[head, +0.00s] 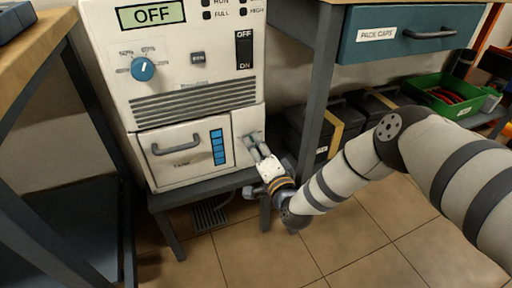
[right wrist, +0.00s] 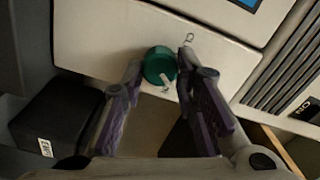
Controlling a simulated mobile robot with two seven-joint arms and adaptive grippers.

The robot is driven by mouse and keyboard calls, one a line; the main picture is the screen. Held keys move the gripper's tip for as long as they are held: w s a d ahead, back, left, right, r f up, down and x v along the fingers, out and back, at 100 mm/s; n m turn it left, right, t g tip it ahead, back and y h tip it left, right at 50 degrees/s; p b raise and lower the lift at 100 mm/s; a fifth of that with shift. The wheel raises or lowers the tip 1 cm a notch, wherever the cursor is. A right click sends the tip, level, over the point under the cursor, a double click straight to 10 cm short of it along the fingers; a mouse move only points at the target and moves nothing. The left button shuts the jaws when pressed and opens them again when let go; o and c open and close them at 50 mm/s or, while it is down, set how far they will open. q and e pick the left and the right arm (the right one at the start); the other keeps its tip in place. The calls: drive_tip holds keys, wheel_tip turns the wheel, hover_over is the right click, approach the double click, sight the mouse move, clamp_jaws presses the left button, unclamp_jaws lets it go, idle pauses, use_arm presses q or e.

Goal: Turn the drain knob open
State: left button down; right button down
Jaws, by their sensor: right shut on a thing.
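The drain knob (right wrist: 158,62) is a round green knob with a pale pointer bar, on a cream panel in the right wrist view. Its bar slants, with the low end near a small mark below the knob. Another small mark sits up and right of it. My right gripper (head: 254,143) reaches the lower right panel of the cream machine (head: 190,62) in the head view, where it hides the knob. In the right wrist view its fingers stand either side of the knob, shut on it. My left gripper is not in view.
The machine's display reads OFF; a TANK drawer (head: 176,146) is left of the knob panel. The machine stands on a dark low stand (head: 205,184). A bench with a teal drawer (head: 410,32) is at right, its leg close to my right arm. Dark boxes (head: 308,132) sit under it.

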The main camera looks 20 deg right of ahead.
drive_tip(key=shift+f+m, duration=0.1)
drive_tip(key=shift+m, duration=0.5)
drive_tip(key=shift+a, duration=0.1)
drive_tip(key=c, duration=1.2)
unclamp_jaws()
drive_tip(key=shift+c, duration=0.2)
drive_tip(key=s, duration=1.2)
drive_tip(key=shift+d, duration=0.3)
